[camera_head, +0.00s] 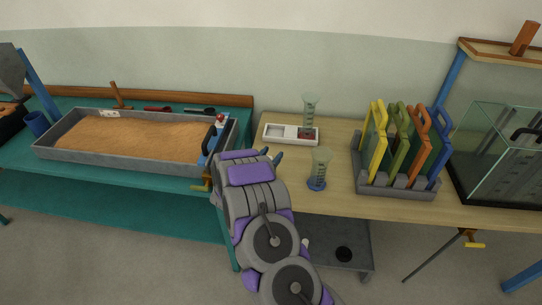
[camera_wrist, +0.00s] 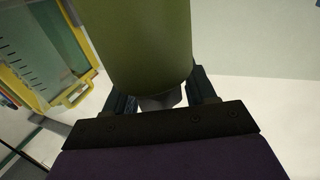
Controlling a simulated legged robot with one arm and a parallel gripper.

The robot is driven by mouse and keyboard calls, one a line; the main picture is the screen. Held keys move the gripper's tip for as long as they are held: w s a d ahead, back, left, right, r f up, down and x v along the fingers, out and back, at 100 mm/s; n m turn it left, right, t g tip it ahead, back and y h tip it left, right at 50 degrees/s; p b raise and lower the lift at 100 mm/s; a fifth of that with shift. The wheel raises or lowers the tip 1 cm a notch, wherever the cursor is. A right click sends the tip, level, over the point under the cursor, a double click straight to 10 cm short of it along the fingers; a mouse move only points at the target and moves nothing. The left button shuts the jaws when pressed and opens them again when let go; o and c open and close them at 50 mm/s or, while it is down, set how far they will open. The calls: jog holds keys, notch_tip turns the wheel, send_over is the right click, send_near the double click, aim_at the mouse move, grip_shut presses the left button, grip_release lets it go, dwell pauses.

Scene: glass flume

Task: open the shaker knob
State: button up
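I cannot clearly identify the shaker knob. A small red knob-like part (camera_head: 220,118) sits atop the blue and white fitting (camera_head: 213,140) at the right end of the sand tray, with a black curved handle beside it. My gripper (camera_head: 272,154) is right of this fitting, near the wooden table's left edge.
The sand tray (camera_head: 48,150) stands on the teal table. On the wooden table are a white tray (camera_head: 278,131), two measuring cylinders (camera_head: 310,108) (camera_head: 318,172) and a rack (camera_head: 395,190) of coloured gates. A glass tank (camera_head: 500,150) is at right.

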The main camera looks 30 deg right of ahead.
jog(key=c, duration=0.8)
jog(key=shift+a, duration=0.1)
jog(key=shift+r+m+g+h+p, duration=0.1)
jog(key=shift+m+g+h+p, duration=0.25)
jog(key=shift+g+p, duration=0.2)
jog(key=shift+s+m+g+h, duration=0.15)
jog(key=shift+m+g+h, duration=0.1)
jog(key=shift+m+g, duration=0.1)
jog(key=o, duration=1)
jog(key=p+v, duration=0.3)
jog(key=v, duration=1.4)
jog(key=shift+a, duration=0.1)
